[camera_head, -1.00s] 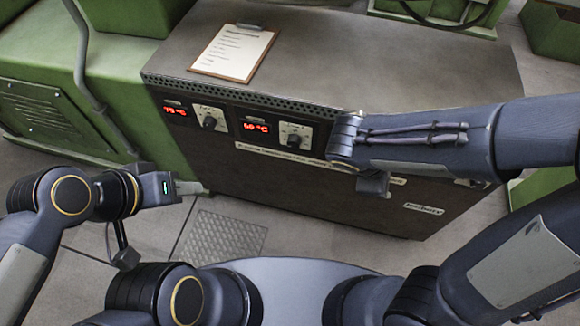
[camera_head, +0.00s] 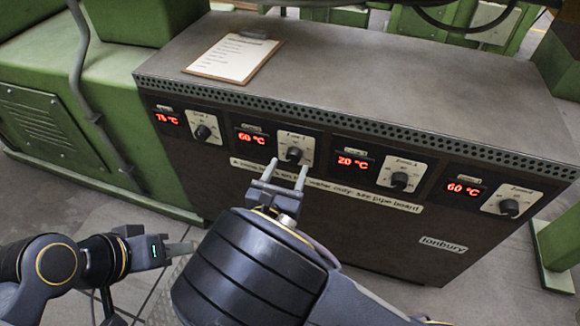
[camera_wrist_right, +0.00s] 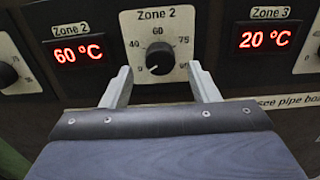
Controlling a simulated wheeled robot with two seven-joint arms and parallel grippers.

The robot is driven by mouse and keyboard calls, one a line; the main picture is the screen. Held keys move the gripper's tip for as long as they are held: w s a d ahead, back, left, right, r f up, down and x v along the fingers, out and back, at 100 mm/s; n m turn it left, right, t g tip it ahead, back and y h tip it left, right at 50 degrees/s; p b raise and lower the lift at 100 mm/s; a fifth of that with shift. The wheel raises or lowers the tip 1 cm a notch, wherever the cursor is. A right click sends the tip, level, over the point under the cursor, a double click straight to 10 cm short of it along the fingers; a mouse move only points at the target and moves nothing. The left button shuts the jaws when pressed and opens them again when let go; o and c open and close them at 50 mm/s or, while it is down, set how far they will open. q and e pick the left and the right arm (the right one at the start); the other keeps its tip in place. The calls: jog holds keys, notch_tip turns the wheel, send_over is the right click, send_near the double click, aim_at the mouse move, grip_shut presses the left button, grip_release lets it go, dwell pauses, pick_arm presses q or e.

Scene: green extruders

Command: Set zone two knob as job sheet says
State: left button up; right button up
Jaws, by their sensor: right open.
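The zone two knob is a dark round knob on a pale dial plate; it shows in the head view (camera_head: 293,155) and in the right wrist view (camera_wrist_right: 159,63). The red zone two display (camera_wrist_right: 78,52) to its left reads 60 °C. My right gripper (camera_head: 287,170) is open, its fingertips just in front of and below the knob. In the right wrist view its two fingers (camera_wrist_right: 160,78) stand either side of the knob, holding nothing. The job sheet (camera_head: 236,56) lies on a clipboard on the cabinet top; its writing is too small to read. My left gripper (camera_head: 182,248) is low at left, away from the panel.
The grey cabinet (camera_head: 370,75) carries several knobs and displays in a row. The zone three display (camera_head: 353,161) reads 20 °C; its knob (camera_head: 399,180) is right of my right gripper. The zone one knob (camera_head: 203,132) is to the left. Green machinery (camera_head: 60,90) stands at left.

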aim_at(294, 156)
jog(key=shift+x, duration=1.35)
jog(key=c, duration=1)
jog(key=shift+b, duration=0.4)
